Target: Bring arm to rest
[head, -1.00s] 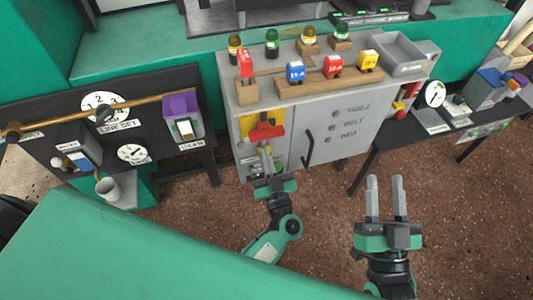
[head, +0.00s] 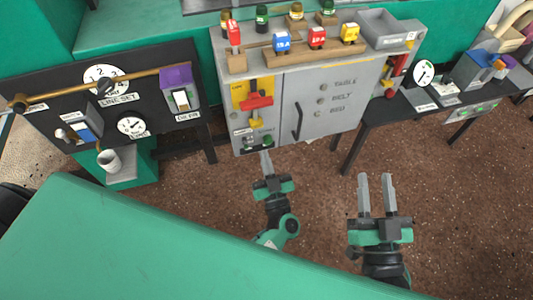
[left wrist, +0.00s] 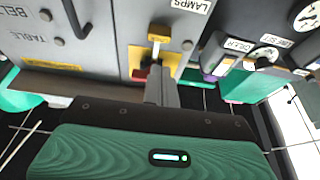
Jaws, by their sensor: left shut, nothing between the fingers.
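My left gripper (head: 266,163) is shut and empty. It stands just in front of and below the grey cabinet (head: 345,75), under the red switch handle (head: 256,102) on its yellow plate (head: 241,92). In the left wrist view, the shut fingers (left wrist: 160,84) point toward the cabinet's yellow plate, and I cannot tell there whether they touch it. My right gripper (head: 376,195) is open and empty, with its two fingers apart over the brown floor.
A wooden rack on the cabinet holds blue (head: 281,42), red (head: 317,37) and yellow (head: 350,32) plugs. A black panel (head: 110,100) with dials stands at left, and a dark table (head: 420,100) at right. Brown floor (head: 460,210) lies open at right.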

